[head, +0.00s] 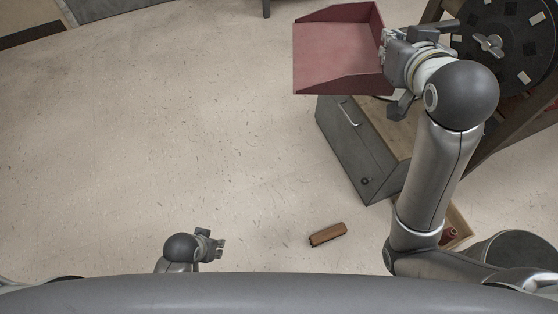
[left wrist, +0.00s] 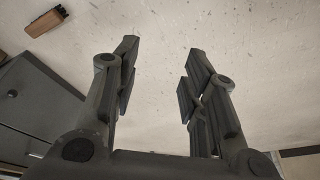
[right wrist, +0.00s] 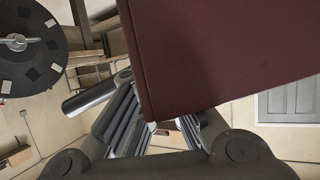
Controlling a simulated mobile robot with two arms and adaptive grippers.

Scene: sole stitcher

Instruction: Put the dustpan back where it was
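The dustpan (head: 338,52) is a maroon, open-fronted pan, held up in the air at the upper right of the head view. Its dark red back fills the upper middle of the right wrist view (right wrist: 230,55). My right gripper (head: 392,62) is at the pan's right side; its fingers (right wrist: 165,125) are closed around part of the dustpan, though the exact grip point is partly hidden. My left gripper (head: 220,246) is low over the floor near my body. In the left wrist view its fingers (left wrist: 158,85) are wide apart and empty.
A grey cabinet (head: 352,150) with a handle stands below the dustpan. A large black disc machine (head: 510,45) is at the right. A brown wooden block or brush (head: 327,235) lies on the floor. A grey bin (head: 515,255) stands lower right. The floor at left is clear.

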